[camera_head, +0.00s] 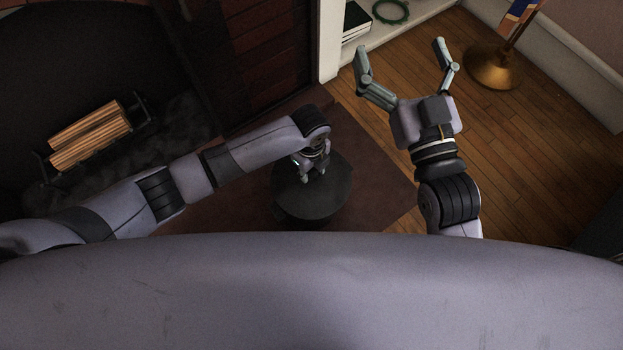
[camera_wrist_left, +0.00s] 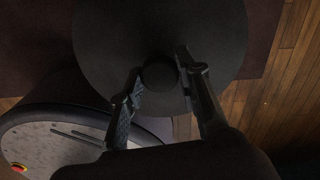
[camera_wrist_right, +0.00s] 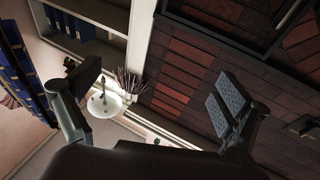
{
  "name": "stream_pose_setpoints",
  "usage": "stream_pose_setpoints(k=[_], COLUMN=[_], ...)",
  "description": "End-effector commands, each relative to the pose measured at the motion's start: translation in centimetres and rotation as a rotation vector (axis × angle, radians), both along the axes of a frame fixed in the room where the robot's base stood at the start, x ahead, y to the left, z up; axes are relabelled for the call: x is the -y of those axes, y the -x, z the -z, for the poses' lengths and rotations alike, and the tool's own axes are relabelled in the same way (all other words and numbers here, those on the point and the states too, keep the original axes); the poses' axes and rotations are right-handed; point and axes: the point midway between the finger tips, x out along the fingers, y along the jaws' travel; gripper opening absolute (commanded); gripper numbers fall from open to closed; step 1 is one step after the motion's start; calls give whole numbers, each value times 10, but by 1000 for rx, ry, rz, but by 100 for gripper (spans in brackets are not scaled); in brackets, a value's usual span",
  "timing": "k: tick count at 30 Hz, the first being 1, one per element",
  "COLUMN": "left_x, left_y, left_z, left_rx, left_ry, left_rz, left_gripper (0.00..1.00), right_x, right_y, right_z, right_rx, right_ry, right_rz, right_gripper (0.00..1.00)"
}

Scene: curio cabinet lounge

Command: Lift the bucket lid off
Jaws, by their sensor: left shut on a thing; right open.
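The dark round bucket lid (camera_head: 330,197) lies below my left arm in the head view, over a dark brown hearth. In the left wrist view the lid (camera_wrist_left: 120,40) fills the upper middle, with a round knob (camera_wrist_left: 160,76) at its centre. My left gripper (camera_wrist_left: 158,78) is shut on the knob, one finger on each side; it also shows in the head view (camera_head: 314,172). The bucket body is mostly hidden under the lid, so I cannot tell whether they touch. My right gripper (camera_head: 407,62) is open and empty, off to the right; its fingers also show in the right wrist view (camera_wrist_right: 160,90).
A fireplace with stacked logs (camera_head: 92,135) is at the left. A brass lamp base (camera_head: 493,66) stands on the wooden floor (camera_head: 520,150) at the upper right. A white shelf (camera_head: 330,40) with books and a green ring is at the top. The floor at right is mostly clear.

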Motion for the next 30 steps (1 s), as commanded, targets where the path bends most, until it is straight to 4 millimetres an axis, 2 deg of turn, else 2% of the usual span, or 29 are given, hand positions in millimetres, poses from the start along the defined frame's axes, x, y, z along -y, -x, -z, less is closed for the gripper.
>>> stream_pose_setpoints(k=[2, 30], left_x=[1, 1], left_y=[0, 0], left_z=[-2, -13], left_rx=[1, 1], left_ry=[1, 1], left_rz=[0, 1], left_gripper=[3, 3], right_x=[-4, 6], right_y=[0, 2], right_z=[2, 59], right_rx=[-24, -324], right_ry=[1, 75], right_rz=[-2, 22], right_gripper=[95, 95])
